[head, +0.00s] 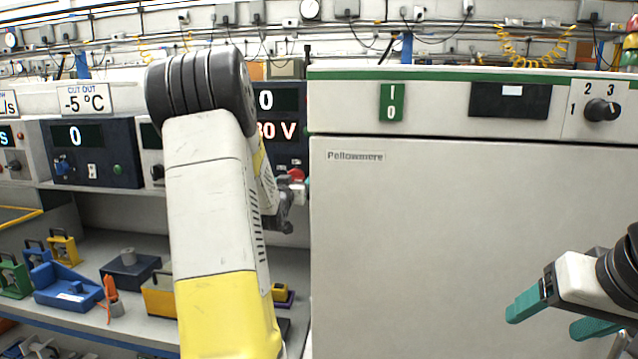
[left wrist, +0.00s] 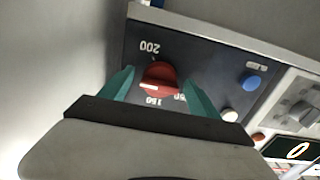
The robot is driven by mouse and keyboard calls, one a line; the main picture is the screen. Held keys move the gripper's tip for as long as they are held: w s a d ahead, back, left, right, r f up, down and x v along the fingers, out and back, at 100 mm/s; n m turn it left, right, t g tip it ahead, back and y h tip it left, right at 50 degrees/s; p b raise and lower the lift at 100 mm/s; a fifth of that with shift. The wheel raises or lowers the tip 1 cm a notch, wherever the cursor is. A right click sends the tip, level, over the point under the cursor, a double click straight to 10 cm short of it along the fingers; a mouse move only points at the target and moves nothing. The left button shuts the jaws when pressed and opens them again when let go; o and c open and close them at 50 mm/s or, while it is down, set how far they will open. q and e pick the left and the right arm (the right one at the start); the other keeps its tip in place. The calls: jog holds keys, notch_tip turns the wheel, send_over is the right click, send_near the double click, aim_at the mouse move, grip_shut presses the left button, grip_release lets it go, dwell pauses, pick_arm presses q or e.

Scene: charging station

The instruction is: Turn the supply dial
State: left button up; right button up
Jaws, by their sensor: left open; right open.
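A red dial (left wrist: 160,77) with a white pointer mark sits on a dark panel in the left wrist view. Labels 200 and 150 stand around it upside down; another label is partly hidden. My left gripper (left wrist: 156,90) is open, with one teal finger on each side of the dial; I cannot tell whether they touch it. In the head view my left arm hides most of this panel, and a bit of red (head: 297,174) shows by the left gripper (head: 284,205). My right gripper (head: 552,316) is open and empty at the lower right, in front of the white cabinet.
The white Pellowmere cabinet (head: 430,230) fills the right side, with a green I/0 switch (head: 391,102) and a black three-position knob (head: 601,110) on top. A blue button (left wrist: 250,81) and a white button (left wrist: 230,115) sit beside the dial. Tools stand on the lower left shelf (head: 130,328).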

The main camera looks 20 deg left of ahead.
pick_arm(q)
jog(key=c, duration=1.4)
jog(key=shift+o, duration=0.2)
jog(key=shift+a+m, duration=0.15)
jog(key=shift+m, duration=2.65)
jog(key=o, duration=1.4)
jog(key=shift+c, duration=0.2)
